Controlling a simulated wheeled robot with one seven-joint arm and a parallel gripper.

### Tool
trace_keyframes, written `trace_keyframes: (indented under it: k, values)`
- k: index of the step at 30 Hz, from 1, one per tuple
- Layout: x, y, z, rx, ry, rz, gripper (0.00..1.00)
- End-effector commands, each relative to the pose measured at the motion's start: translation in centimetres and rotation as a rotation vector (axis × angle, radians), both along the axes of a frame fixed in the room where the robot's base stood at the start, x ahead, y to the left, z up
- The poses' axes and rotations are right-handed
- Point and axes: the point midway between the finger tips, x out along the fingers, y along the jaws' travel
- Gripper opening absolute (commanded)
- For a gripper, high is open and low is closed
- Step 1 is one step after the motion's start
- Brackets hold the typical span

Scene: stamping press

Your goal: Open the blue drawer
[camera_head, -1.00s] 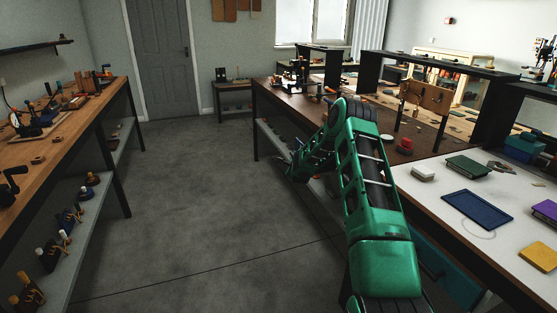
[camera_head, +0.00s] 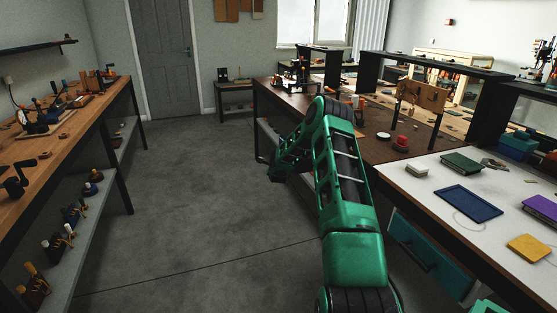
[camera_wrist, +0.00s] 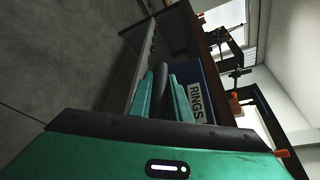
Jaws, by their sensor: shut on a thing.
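My gripper (camera_wrist: 161,98) shows in the wrist view, with green fingers on both sides of a dark handle (camera_wrist: 161,77). It is shut on this handle. Right behind it is the dark blue drawer front (camera_wrist: 190,73) with a white label reading "RINGS" (camera_wrist: 201,104). In the head view my green arm reaches down beside the brown workbench (camera_head: 385,145) and hides the blue drawer there. How far the drawer stands out from the bench cannot be told.
A teal drawer (camera_head: 418,262) with a dark handle sits under the white-topped table (camera_head: 420,190) at right. The left workbench (camera_head: 60,140) has a lower shelf with tools. The grey floor (camera_head: 190,200) between the benches is clear.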

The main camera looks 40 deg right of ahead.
Motion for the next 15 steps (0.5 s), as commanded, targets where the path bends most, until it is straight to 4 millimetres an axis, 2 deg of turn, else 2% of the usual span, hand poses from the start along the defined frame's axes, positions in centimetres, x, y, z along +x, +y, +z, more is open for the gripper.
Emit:
trace_keyframes:
  k: [1,2,11,15]
  values:
    - [-0.41,-0.10,-0.55,0.002,0.011,-0.002,0.00]
    - [-0.43,-0.13,-0.55,0.002,0.012,-0.003,0.24]
    - [-0.41,-0.27,-0.29,0.001,0.007,-0.004,0.25]
    - [-1.02,0.25,-0.12,0.002,0.007,-0.003,0.25]
